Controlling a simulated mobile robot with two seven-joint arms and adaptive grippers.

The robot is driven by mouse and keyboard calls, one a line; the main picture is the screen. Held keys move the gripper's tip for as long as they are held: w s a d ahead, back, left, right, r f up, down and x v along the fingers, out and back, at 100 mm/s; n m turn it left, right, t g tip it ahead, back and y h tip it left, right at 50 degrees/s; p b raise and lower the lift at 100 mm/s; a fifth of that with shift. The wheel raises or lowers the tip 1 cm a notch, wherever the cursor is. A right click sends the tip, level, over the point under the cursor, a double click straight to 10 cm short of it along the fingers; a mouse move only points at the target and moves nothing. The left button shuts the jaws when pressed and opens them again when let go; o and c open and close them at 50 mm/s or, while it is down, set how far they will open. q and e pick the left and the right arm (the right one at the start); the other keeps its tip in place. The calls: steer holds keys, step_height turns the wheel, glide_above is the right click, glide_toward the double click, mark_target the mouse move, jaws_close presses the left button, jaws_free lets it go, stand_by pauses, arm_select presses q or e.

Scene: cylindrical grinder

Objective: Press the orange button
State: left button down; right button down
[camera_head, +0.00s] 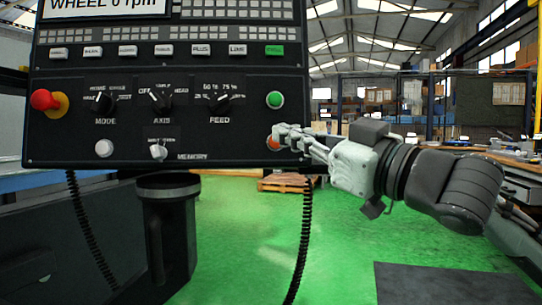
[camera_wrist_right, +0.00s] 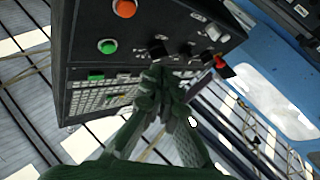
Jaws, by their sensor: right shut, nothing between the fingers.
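The orange button (camera_head: 271,143) sits at the lower right of the black control panel (camera_head: 215,135), below a green button (camera_head: 275,100). There the shut fingertips (camera_wrist_right: 156,73) appear apart from the orange button. I cannot tell whether the gripper touches the panel. My left gripper is not in view.
The panel also carries a red stop button (camera_head: 43,100) at the left, several rotary knobs (camera_head: 161,99), a white button (camera_head: 104,148) and a row of labelled keys. A black coiled cable (camera_head: 303,240) hangs below. A wooden pallet (camera_head: 287,184) lies on the green floor behind.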

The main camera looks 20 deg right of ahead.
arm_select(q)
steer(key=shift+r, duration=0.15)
arm_select(e)
steer(key=shift+s+r, duration=0.2)
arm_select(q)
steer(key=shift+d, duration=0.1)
arm_select(e)
steer(key=shift+w, duration=0.1)
